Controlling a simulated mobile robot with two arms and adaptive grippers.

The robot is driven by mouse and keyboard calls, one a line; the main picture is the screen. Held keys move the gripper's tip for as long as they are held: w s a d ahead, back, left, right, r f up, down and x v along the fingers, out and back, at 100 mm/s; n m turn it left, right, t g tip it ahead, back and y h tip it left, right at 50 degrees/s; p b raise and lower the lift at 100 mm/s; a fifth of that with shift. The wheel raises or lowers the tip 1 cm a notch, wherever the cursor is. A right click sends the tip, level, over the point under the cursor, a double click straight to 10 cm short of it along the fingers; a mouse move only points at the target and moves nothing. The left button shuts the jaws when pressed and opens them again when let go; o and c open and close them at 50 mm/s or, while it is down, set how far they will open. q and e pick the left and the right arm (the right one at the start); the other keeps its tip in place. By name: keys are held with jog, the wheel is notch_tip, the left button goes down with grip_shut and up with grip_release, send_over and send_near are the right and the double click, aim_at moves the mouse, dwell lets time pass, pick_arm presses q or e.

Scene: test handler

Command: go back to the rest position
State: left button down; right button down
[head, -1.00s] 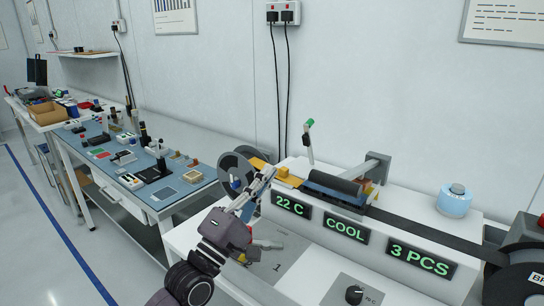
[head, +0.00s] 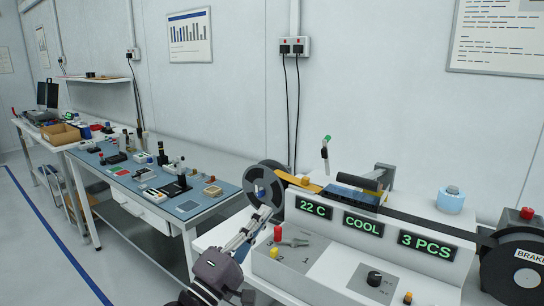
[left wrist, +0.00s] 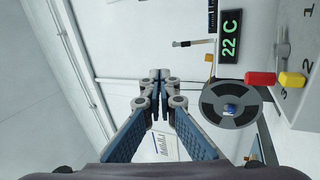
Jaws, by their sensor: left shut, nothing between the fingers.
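My left gripper (head: 262,214) is at the lower middle of the head view, in front of the left end of the white machine (head: 330,262). It points up and away, towards the dark reel (head: 250,188). In the left wrist view its blue-padded fingers (left wrist: 159,76) meet at the tips with nothing between them. The reel (left wrist: 212,108) shows there to the right of the fingers, apart from them in the picture. My right gripper is not in view.
The machine carries displays, a red knob (head: 278,234), a yellow knob (head: 274,254), a black dial (head: 374,278) and a second reel (head: 516,264) at right. A workbench (head: 222,206) with small parts stands at left. Open floor (head: 30,250) lies further left.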

pick_arm(q)
jog(key=s+a+f+m+g+y, duration=0.1)
jog(key=s+f+m+g+y, duration=0.3)
jog(key=f, duration=0.8)
jog(key=s+a+f+m+g+y, duration=0.1)
jog(key=s+f+m+g+y, duration=0.15)
jog(key=s+f, duration=0.6)
jog(key=s+a+f+m+g+y, duration=0.3)
jog(key=s+a+f+g, duration=0.1)
jog(key=s+a+f, duration=0.6)
jog(key=s+a+f+m+g+y, duration=0.2)
jog(key=s+a+f+g+y, duration=0.45)
jog(key=s, duration=0.65)
notch_tip(320, 180, down, 27)
jog(key=s+h, duration=0.1)
jog(key=h, duration=0.2)
jog(key=s+a+f, duration=0.2)
jog(key=s+f, duration=1.4)
jog(key=s, duration=0.1)
jog(key=shift+s+a+f+m, duration=0.2)
jog(key=shift+s+m, duration=0.1)
jog(key=shift+m, duration=0.05)
